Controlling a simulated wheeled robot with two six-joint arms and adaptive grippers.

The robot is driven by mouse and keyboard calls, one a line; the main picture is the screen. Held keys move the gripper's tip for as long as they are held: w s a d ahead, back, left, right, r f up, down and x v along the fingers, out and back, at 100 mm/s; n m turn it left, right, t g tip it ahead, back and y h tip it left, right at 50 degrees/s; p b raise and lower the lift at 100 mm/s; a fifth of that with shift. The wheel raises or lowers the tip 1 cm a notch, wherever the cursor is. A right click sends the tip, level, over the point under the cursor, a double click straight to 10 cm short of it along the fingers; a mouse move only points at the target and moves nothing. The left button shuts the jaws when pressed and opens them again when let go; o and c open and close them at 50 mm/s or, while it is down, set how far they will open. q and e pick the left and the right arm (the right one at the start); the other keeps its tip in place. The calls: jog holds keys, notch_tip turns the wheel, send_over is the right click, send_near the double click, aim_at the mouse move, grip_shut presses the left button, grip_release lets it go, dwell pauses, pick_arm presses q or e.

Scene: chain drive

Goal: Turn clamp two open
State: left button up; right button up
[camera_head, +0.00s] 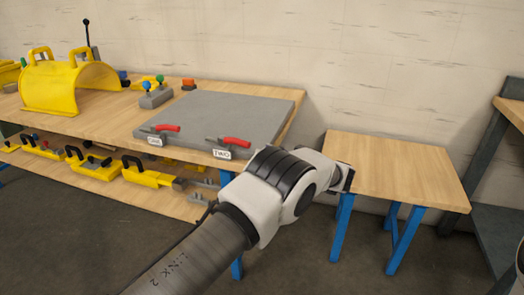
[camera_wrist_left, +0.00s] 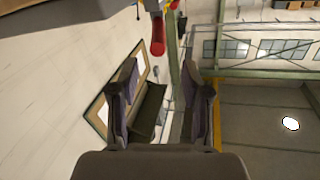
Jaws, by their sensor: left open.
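Clamp two has a red handle (camera_head: 236,142) at the front edge of a grey plate (camera_head: 235,112), above a white label reading TWO (camera_head: 221,154). The handle lies roughly along the edge, pointing right. Clamp one has a similar red handle (camera_head: 163,128) further left, by the label ONE (camera_head: 154,142). My left gripper (camera_head: 344,178) is right of clamp two, in front of the small table, apart from the handle. In the left wrist view its fingers (camera_wrist_left: 158,88) are open and empty. A red handle (camera_wrist_left: 158,42) shows beyond them at the top; which clamp is not clear.
The plate lies on a wooden workbench (camera_head: 120,125). A yellow guard (camera_head: 68,88) and a grey block with coloured knobs (camera_head: 156,98) stand on it. Yellow tools (camera_head: 92,164) lie on the lower shelf. A small wooden table (camera_head: 400,172) stands right, its top clear.

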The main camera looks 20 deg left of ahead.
pick_arm(q)
jog(key=shift+c, duration=0.9)
jog(key=shift+m, duration=0.8)
jog(key=a+f, duration=0.1)
jog(key=s+a+f, duration=0.1)
jog(key=a+f, duration=0.1)
jog(key=shift+s+a, duration=0.1)
jog(key=shift+a, duration=0.05)
grip_shut()
jog(key=s+a+f+m+t+h+p, duration=0.2)
jog(key=s+a+f+m+t+h, duration=0.1)
jog(key=a+f+m+t, duration=0.75)
jog(key=s+a+r+m+h+p, duration=0.2)
jog(key=a+r+h+p, duration=0.1)
jog(key=a+r+h, duration=0.25)
jog(key=s+d+r+m+t+h+p, duration=0.1)
jog(key=s+d+r+m+h+p, duration=0.1)
jog(key=s+d+r+h+p, duration=0.7)
jog(key=t+h+b, duration=0.2)
jog(key=b, duration=0.1)
send_near(240, 144)
jog(key=shift+n+g, duration=0.25)
jog(key=b+x, duration=0.1)
jog(key=x, duration=0.6)
jog(key=shift+w+r, duration=0.15)
